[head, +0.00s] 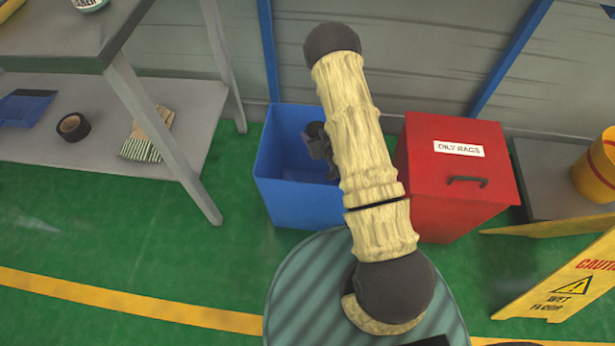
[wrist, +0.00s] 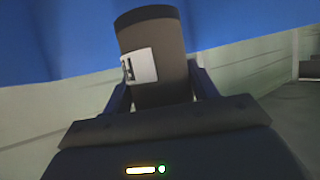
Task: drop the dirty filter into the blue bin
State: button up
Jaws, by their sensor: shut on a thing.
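The blue bin (head: 297,190) stands open on the green floor, left of the red box. My gripper (head: 318,145) is over the bin's opening, partly hidden by my arm; the head view does not clearly show how deep it reaches. In the wrist view my gripper (wrist: 160,88) is shut on the dirty filter (wrist: 155,45), a dark grey cylinder with a small white label. A finger lies on each side of it. Blue, probably the bin, fills the upper part of the wrist view behind the filter. In the head view I cannot make out the filter clearly.
A red box labelled "OILY RAGS" (head: 455,190) stands close right of the bin. A grey workbench (head: 150,115) with a lower shelf is at left. A yellow wet-floor sign (head: 565,280) stands at right. The wall is behind the bin.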

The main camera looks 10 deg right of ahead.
jog(key=o, duration=1.1)
jog(key=shift+s, duration=0.1)
jog(key=shift+p+v, duration=5.5)
jog(key=shift+v, duration=3.1)
